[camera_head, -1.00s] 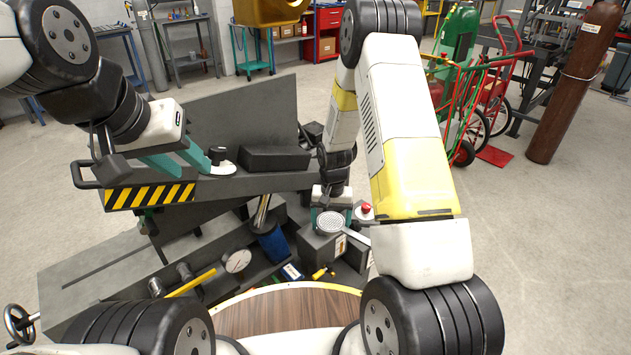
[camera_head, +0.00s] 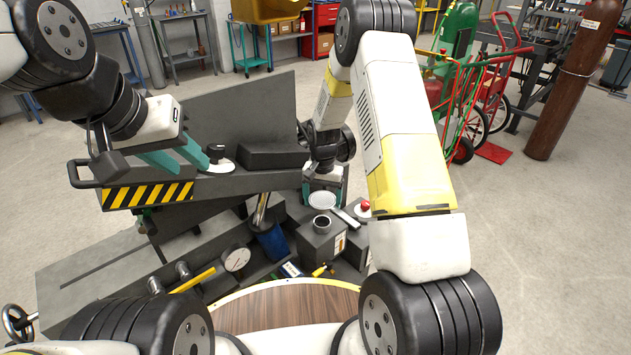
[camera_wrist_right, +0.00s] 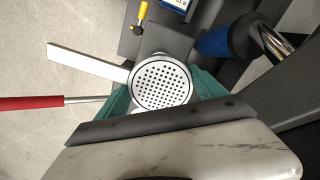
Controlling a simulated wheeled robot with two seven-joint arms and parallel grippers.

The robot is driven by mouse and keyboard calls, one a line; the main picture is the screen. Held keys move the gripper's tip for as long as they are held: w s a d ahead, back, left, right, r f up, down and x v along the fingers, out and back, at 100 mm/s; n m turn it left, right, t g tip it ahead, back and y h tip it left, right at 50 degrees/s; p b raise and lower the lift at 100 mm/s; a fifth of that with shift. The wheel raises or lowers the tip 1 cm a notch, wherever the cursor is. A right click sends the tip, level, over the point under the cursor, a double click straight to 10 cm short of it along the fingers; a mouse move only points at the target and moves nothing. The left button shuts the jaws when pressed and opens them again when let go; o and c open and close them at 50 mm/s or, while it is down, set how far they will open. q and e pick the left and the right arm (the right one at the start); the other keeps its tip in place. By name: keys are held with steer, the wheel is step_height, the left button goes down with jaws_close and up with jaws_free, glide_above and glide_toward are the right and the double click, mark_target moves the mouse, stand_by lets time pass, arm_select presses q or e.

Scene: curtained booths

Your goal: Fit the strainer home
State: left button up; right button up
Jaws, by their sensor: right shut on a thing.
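The strainer (camera_head: 322,201) is a round perforated metal disc with a flat pale handle, which also shows in the right wrist view (camera_wrist_right: 161,84). My right gripper (camera_head: 323,187) is shut on it, with teal fingers on either side of the disc. The strainer is held just behind a round dark-rimmed socket (camera_head: 321,222) on a grey block (camera_head: 322,244), and the handle points right and towards me. The socket's opening shows clear of the disc in the head view. My left gripper (camera_head: 207,158) is by a black knob on a white round base (camera_head: 220,167); its finger gap is unclear.
A red knob (camera_head: 364,206) is close right of the strainer handle. A dark upright panel (camera_head: 240,110) stands behind. A round wooden top (camera_head: 285,308) is nearest me.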

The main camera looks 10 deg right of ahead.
steer(key=shift+f, duration=2.1)
steer(key=shift+f, duration=2.05)
steer(key=o, duration=1.4)
steer(key=shift+o, duration=0.2)
steer(key=shift+r, duration=3.9)
